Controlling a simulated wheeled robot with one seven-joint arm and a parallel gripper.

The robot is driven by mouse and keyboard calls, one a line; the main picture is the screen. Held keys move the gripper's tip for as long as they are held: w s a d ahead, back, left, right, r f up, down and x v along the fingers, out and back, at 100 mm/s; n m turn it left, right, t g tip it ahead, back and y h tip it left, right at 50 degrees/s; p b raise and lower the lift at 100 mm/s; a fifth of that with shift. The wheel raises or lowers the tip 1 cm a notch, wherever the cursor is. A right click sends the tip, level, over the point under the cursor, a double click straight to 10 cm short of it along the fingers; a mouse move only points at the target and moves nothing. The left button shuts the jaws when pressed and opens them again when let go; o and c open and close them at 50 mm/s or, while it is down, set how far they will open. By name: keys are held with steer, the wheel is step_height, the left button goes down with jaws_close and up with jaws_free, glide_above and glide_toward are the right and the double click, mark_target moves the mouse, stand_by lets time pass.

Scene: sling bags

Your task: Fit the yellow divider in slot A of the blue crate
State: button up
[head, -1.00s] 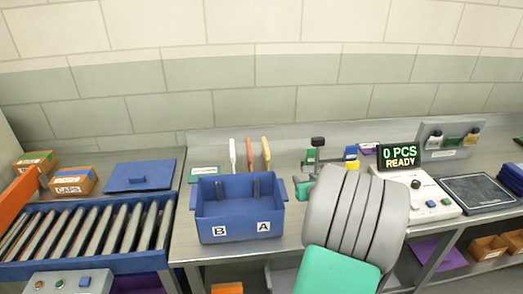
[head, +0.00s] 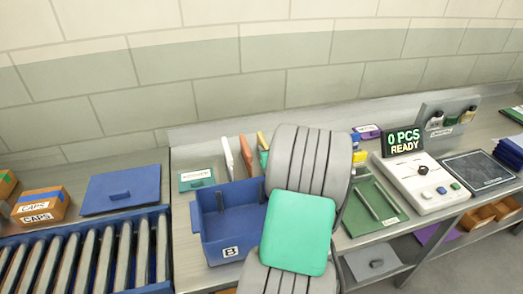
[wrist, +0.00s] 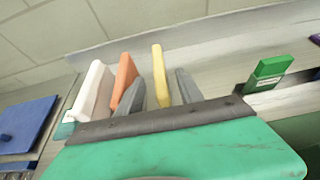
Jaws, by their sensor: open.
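The yellow divider (head: 262,140) stands upright behind the blue crate (head: 222,250), at the right of a row with an orange divider (head: 246,156) and a white divider (head: 228,158). In the wrist view, the yellow divider (wrist: 160,75) appears between the two grey fingers of my gripper (wrist: 160,82). The fingers are open with nothing held. How far the divider is beyond the fingertips I cannot tell. In the head view my arm hides most of my gripper and the right part of the crate. Label B shows on the crate; label A is hidden.
A green card (head: 197,181) lies left of the dividers. A blue lid (head: 120,190) and roller conveyor (head: 90,250) are at left. Right of my arm are a green board (head: 372,208), a white control box (head: 415,180) and a display (head: 403,141). The wall is close behind.

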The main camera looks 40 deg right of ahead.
mark_target(267, 147)
steer(key=p+x, duration=0.1)
steer(key=x, duration=0.3)
steer(key=shift+w+d, duration=0.1)
steer(key=shift+c, duration=0.3)
jaws_close()
